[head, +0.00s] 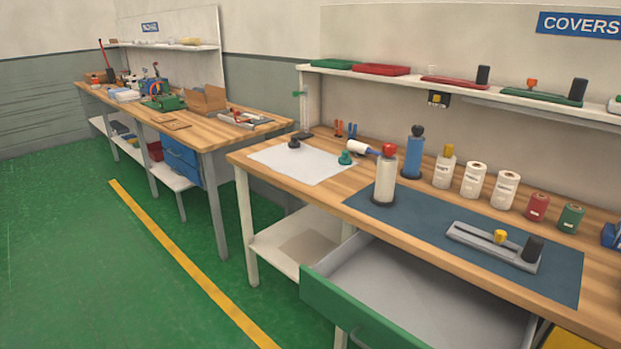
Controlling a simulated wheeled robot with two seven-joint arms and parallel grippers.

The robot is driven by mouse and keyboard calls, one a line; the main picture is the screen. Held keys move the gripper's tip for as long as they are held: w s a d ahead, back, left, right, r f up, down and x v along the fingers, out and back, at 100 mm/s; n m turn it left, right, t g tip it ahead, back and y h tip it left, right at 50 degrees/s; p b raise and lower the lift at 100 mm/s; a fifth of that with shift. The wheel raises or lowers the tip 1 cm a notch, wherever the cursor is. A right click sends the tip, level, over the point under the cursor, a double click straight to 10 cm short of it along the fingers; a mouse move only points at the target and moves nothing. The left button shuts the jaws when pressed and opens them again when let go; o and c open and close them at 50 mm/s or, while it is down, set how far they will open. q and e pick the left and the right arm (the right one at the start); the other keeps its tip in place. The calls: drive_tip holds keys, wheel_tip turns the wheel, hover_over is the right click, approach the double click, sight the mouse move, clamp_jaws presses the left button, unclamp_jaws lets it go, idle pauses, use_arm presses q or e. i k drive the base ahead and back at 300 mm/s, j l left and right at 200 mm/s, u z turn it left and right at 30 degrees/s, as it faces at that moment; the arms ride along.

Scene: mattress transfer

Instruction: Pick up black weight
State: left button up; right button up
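Several black things could be the black weight, and I cannot tell which one it is. A small black knobbed piece (294,143) stands on the white sheet (275,160) at the left of the near bench. A black cylinder (533,249) stands at the right end of a grey slotted holder (480,240) on the blue mat. Black cylinders also stand on the shelf, one near the middle (483,75) and one further right (578,89). Neither of my grippers shows in the head view.
The near wooden bench (330,187) has an open green-fronted drawer (350,310) jutting out. A second cluttered bench (190,133) is at left. The green floor is clear.

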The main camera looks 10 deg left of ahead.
sight(294, 144)
drive_tip(key=i+j+z, duration=0.1)
drive_tip(key=i+j, duration=0.6)
drive_tip(key=j, duration=0.2)
drive_tip(key=i+j+z, duration=0.15)
drive_tip(key=i+j, duration=0.2)
drive_tip(key=j, duration=0.1)
